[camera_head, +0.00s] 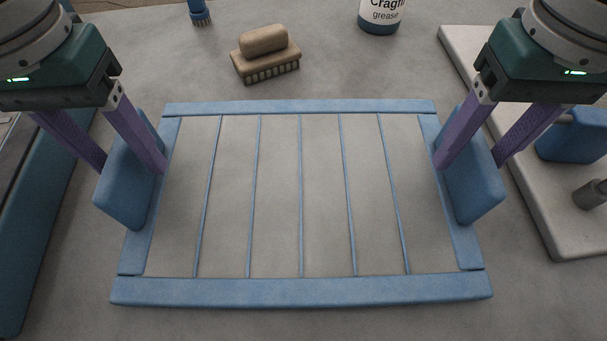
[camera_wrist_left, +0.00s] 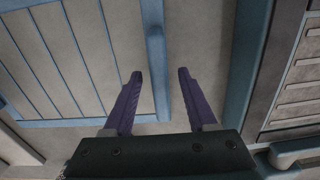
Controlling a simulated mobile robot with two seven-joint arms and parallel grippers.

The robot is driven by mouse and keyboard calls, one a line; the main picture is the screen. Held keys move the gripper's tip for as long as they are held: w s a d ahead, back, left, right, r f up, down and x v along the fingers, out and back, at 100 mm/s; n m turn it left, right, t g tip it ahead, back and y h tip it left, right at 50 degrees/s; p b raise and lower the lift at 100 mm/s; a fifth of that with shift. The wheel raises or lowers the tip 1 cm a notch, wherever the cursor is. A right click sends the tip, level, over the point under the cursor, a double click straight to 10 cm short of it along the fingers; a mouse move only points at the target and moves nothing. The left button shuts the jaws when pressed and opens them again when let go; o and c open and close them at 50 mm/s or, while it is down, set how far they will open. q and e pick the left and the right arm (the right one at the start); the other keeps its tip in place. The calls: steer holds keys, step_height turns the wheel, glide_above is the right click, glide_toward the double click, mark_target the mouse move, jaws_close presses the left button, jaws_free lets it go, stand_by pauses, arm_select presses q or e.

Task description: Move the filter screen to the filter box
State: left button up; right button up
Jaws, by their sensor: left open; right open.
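The filter screen (camera_head: 300,290) is a blue rectangular frame with several thin blue bars, lying flat on the grey surface. A blue upright handle (camera_head: 125,195) stands on its left side and another (camera_head: 472,185) on its right side. My left gripper (camera_head: 132,170) is open, its purple fingers on either side of the left handle. The left wrist view shows that handle (camera_wrist_left: 156,65) between the open fingers (camera_wrist_left: 160,75). My right gripper (camera_head: 470,162) is open, with fingers on either side of the right handle. I cannot clearly identify the filter box.
A blue-walled structure (camera_head: 45,220) runs along the left edge; its wall (camera_wrist_left: 243,75) also shows in the left wrist view. A brush (camera_head: 265,55) and a grease container (camera_head: 380,15) stand behind the screen. A pale slab (camera_head: 560,225) with a blue block (camera_head: 570,145) is at right.

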arm_select(q)
steer(key=shift+f, duration=1.4)
arm_select(e)
steer(key=shift+f, duration=1.4)
arm_select(q)
jaws_close()
arm_select(e)
jaws_close()
arm_select(q)
steer(key=shift+r, duration=0.1)
arm_select(e)
steer(key=shift+r, duration=0.1)
